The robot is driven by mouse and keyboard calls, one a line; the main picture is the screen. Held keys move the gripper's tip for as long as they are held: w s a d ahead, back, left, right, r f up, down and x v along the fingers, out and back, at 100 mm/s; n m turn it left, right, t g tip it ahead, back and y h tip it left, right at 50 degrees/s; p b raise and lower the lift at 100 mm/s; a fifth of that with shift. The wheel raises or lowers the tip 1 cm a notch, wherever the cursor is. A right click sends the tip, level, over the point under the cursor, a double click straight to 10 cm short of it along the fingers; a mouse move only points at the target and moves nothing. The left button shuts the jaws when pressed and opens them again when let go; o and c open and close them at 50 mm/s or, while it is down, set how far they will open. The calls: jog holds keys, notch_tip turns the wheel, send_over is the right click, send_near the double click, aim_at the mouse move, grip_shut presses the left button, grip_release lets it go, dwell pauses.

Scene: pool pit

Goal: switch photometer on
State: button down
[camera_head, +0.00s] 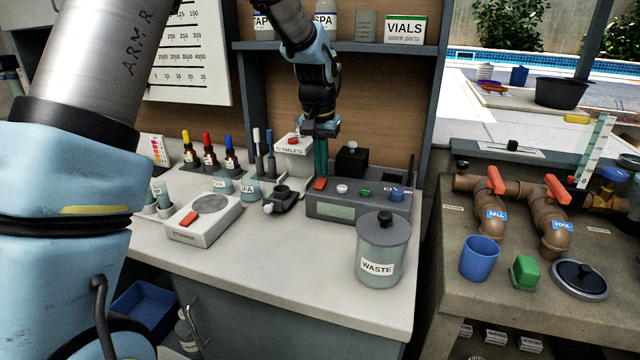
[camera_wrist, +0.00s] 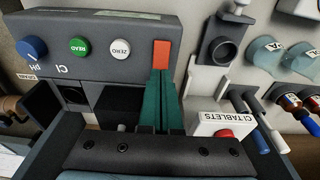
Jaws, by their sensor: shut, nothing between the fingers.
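The photometer (camera_head: 345,208) is a grey box on the bench top with a pale display on its front. Its red rocker switch (camera_head: 320,184) is at the left end of its top face. In the wrist view the red switch (camera_wrist: 161,53) shows beside the white ZERO, green READ and blue buttons on the photometer (camera_wrist: 105,35). My gripper (camera_head: 321,172) points down just behind the switch. Its teal fingers are together and empty; in the wrist view their tips (camera_wrist: 161,74) meet the switch's lower edge. I cannot tell whether they touch it. Which way the rocker is tilted is unclear.
The CI TABLETS box (camera_head: 294,154) stands behind left, and a black block (camera_head: 352,160) behind right. A WASTE jar (camera_head: 383,250) is in front right. A scale (camera_head: 203,220) with a red button lies left. A shelf (camera_head: 380,47) hangs above.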

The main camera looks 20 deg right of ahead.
aim_at(322, 180)
jog(key=shift+f+b, duration=0.4)
jog(key=shift+f, duration=0.45)
dwell(0.3)
jog(key=shift+r+p, duration=2.65)
jog(key=shift+r, duration=0.95)
